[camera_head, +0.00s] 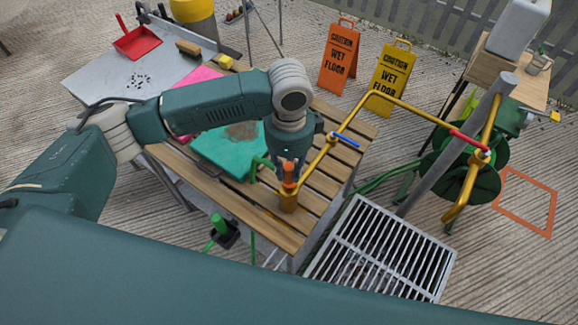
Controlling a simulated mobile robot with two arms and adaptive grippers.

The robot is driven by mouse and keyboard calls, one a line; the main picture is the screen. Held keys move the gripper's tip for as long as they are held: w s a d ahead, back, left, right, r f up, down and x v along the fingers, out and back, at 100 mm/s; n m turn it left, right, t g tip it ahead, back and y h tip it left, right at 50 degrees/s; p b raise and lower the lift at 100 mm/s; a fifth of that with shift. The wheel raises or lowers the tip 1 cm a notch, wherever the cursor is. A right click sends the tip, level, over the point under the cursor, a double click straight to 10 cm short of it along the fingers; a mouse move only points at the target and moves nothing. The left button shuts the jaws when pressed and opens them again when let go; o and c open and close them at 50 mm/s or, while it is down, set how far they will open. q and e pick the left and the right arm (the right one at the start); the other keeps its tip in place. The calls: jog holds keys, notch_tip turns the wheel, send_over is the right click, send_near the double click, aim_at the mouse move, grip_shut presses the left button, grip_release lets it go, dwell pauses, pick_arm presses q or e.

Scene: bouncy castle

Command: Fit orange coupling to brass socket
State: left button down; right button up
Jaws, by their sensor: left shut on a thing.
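The orange coupling (289,172) is upright at the wooden slatted table's front right. My left gripper (289,166) points down from above and is shut on it, with its fingers partly hiding it. The brass socket (288,201) stands directly below the coupling, at the lower end of a brass pipe (316,162). The coupling lines up closely over the socket; I cannot tell whether it is seated or only touching. A green hose end (257,163) shows beside the coupling on the left. My right gripper is not in view.
The brass pipe with a blue lever (345,141) rises right of my gripper. A teal cloth (222,152) lies on the slatted table (265,232). A floor grate (385,252) and a green hose reel (462,165) are right. Two wet-floor signs (338,57) (391,78) stand behind.

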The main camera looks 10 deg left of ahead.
pick_arm(q)
jog(key=shift+f, duration=0.5)
dwell(0.8)
jog(key=shift+p, duration=0.8)
jog(key=shift+f+b, duration=0.45)
jog(key=shift+f, duration=0.75)
dwell(1.0)
jog(key=c, duration=1.4)
grip_release()
jog(key=shift+r, duration=0.1)
notch_tip(320, 180, up, 12)
jog(key=shift+f, duration=0.1)
